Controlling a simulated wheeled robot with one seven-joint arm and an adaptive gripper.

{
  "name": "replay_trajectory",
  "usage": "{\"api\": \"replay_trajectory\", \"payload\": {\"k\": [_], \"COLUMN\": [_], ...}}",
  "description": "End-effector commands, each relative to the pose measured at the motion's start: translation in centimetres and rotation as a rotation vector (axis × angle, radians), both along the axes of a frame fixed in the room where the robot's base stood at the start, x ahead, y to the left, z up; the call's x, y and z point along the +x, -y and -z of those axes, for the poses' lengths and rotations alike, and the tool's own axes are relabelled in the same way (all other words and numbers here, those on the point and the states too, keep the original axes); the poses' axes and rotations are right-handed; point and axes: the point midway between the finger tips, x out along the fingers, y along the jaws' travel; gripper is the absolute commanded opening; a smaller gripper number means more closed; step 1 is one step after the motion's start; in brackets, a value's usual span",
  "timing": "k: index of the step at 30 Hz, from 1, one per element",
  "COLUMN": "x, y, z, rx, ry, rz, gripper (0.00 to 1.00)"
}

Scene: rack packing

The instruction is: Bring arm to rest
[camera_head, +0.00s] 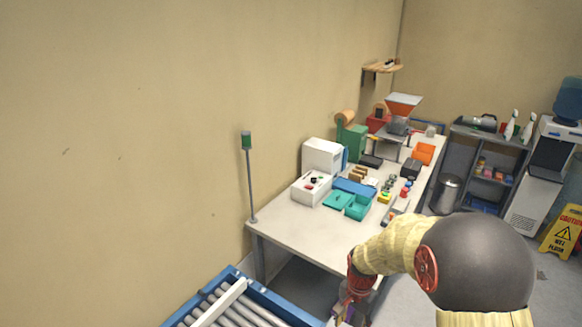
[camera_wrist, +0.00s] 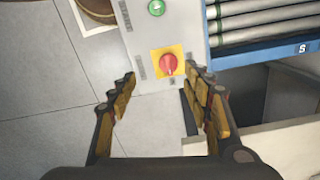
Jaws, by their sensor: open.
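My arm (camera_head: 400,247) reaches out at the lower right of the head view, in a beige sleeve with red joint parts. Its end hangs low beside the near side of the table (camera_head: 290,224). In the wrist view my gripper (camera_wrist: 160,95) is open, with its two fingers well apart and nothing between them. Beyond the fingers is a grey control box (camera_wrist: 158,30) with a red knob (camera_wrist: 169,65) on a yellow plate and a green button (camera_wrist: 156,7). I cannot tell how far the fingertips are from the box.
A blue-framed roller conveyor (camera_head: 240,300) is at the bottom of the head view. The table carries a white machine (camera_head: 322,157), teal boxes (camera_head: 357,207) and several small items. A green-topped pole (camera_head: 249,180) rises at its left corner. A yellow wet-floor sign (camera_head: 560,232) stands at right.

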Motion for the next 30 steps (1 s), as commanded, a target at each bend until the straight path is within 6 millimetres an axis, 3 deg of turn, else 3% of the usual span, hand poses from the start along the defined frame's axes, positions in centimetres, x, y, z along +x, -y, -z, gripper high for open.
{"api": "replay_trajectory", "payload": {"k": [2,5,18,24,30], "x": [-2.1,-4.0,-12.0,-16.2,-19.4], "y": [0.0,0.0,0.0,0.0,0.0], "z": [0.1,-1.5,-11.6,-15.2,-17.8], "rx": [0.007,0.018,0.008,-0.047,-0.118], "ry": [-0.042,-0.056,0.078,0.208,0.368], "rz": [-0.095,-0.221,-0.675,-0.798,-0.812], "gripper": [0.49,0.49,0.49,0.49,0.49]}}
